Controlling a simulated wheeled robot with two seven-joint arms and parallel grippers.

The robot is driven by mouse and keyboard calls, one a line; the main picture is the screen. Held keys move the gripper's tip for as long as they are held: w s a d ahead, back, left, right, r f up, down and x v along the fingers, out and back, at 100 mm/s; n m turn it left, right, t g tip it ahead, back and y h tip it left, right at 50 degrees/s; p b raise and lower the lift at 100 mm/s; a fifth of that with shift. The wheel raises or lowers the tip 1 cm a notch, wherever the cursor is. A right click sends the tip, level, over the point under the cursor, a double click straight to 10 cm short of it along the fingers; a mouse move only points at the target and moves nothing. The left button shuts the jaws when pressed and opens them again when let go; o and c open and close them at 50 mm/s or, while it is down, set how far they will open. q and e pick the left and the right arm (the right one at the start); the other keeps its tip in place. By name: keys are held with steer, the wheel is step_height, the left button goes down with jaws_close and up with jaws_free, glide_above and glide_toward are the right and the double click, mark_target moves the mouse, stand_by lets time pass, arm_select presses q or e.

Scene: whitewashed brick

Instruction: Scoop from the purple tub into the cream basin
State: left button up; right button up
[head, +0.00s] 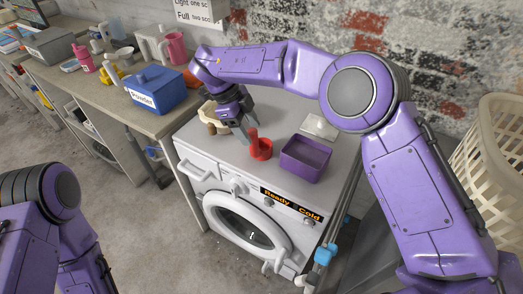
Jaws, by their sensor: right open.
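The purple tub (299,171) is an open rectangular box on top of the white washing machine, towards its right front. A red scoop (261,151) with an upright handle stands just left of the tub. My right gripper (243,137) points down, open, close beside the scoop's handle; I cannot tell if they touch. A cream bowl-like thing (207,109), likely the cream basin, sits behind and left of the gripper, partly hidden by it. The tub's contents are not clear. My left arm shows at the lower left, its gripper out of view.
A pale flat item (320,127) lies behind the tub. A blue powder box (158,88) stands on the bench to the left. A cream laundry basket (491,150) is at the far right.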

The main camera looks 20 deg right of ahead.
mark_target(256, 140)
steer(key=p+x, duration=0.1)
steer(key=x, duration=0.4)
steer(key=shift+d, duration=0.1)
jaws_close()
